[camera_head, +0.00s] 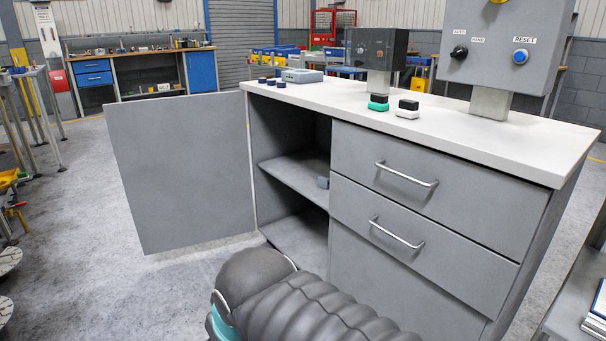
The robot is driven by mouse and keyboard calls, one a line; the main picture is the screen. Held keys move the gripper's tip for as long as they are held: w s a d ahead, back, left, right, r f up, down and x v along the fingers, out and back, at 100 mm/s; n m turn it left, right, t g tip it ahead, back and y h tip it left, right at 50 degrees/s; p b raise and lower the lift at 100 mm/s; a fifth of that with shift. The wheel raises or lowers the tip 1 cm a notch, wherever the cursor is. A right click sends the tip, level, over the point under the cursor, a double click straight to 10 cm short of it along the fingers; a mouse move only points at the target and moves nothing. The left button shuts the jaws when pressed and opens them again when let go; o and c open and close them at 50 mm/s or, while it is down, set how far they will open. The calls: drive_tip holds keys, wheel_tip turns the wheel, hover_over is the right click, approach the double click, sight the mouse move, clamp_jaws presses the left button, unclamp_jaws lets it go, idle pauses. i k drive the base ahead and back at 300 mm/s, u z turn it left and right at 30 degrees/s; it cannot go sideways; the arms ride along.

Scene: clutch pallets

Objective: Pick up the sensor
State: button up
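No thing in view is clearly marked as the sensor. On the countertop stand a black-and-teal block (378,103) and a black-and-white block (408,109), side by side. A grey box-like device (302,75) and small dark round pieces (271,82) lie at the counter's far left end. A dark part of my arm with a ribbed cover fills the bottom centre. My gripper's fingers do not show.
The cabinet door (182,172) stands wide open to the left. Two closed drawers (435,185) with bar handles are on the right. A control panel (506,45) and a dark box (376,50) rise from the countertop (460,120).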

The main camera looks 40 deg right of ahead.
sight(324, 183)
drive_tip(key=i, duration=2.85)
drive_tip(key=z, duration=3.65)
